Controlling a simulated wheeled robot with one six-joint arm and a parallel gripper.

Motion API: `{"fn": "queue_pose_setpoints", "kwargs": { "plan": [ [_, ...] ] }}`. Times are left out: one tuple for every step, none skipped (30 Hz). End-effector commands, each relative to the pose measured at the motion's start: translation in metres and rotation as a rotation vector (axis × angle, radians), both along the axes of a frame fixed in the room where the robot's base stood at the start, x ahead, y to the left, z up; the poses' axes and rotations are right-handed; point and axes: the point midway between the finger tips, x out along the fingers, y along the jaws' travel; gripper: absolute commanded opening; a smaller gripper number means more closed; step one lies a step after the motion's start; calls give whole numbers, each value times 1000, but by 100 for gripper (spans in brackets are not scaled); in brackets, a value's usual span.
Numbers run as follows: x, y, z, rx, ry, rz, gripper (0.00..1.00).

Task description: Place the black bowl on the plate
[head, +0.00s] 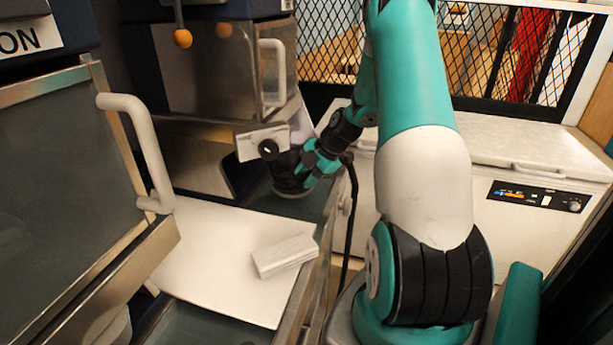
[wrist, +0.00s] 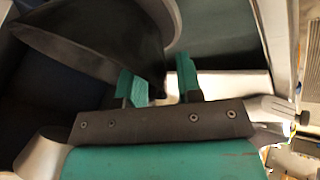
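The black bowl (head: 288,178) sits on the counter below the dispenser's front, partly hidden by my gripper in the head view. In the wrist view the bowl (wrist: 95,38) fills the upper left, and its dark wall reaches in between my fingers. My gripper (head: 316,166) is at the bowl's right side. In the wrist view the fingers of my gripper (wrist: 158,86) are apart, with a visible gap between them. A flat white square plate (head: 205,250) lies on the counter in front, nearer the camera than the bowl.
A white block (head: 285,255) lies on the plate's right part. A metal dispenser (head: 205,75) with a black knob (head: 268,149) stands behind the plate. A cabinet door with a white handle (head: 140,140) is at left. A white chest freezer (head: 530,225) stands at right.

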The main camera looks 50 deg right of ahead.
Motion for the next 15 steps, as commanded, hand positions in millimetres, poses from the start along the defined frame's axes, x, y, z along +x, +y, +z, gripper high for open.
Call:
{"fn": "queue_pose_setpoints", "kwargs": {
  "plan": [
    [0, 0, 0, 0, 0, 0, 33],
    [0, 0, 1, 0, 0, 0, 33],
    [0, 0, 2, 0, 0, 0, 33],
    [0, 0, 4, 0, 0, 0, 33],
    [0, -1, 5, -1, -1, -1, 33],
    [-3, -3, 7, -3, -2, -2, 33],
    [-4, -4, 11, -3, -3, -3, 33],
    [-7, -6, 15, -3, -3, -3, 33],
    [-10, -8, 21, -4, -5, -4, 33],
    [-14, -9, 26, -4, -4, -3, 33],
    [-17, -11, 32, -5, -5, -4, 33],
    [-21, -14, 40, -6, -4, -4, 33],
    [-24, -16, 46, -5, -5, -4, 33],
    [-28, -18, 52, -5, -5, -3, 33],
    [-32, -20, 60, -5, -5, -3, 33]
  ]
}}
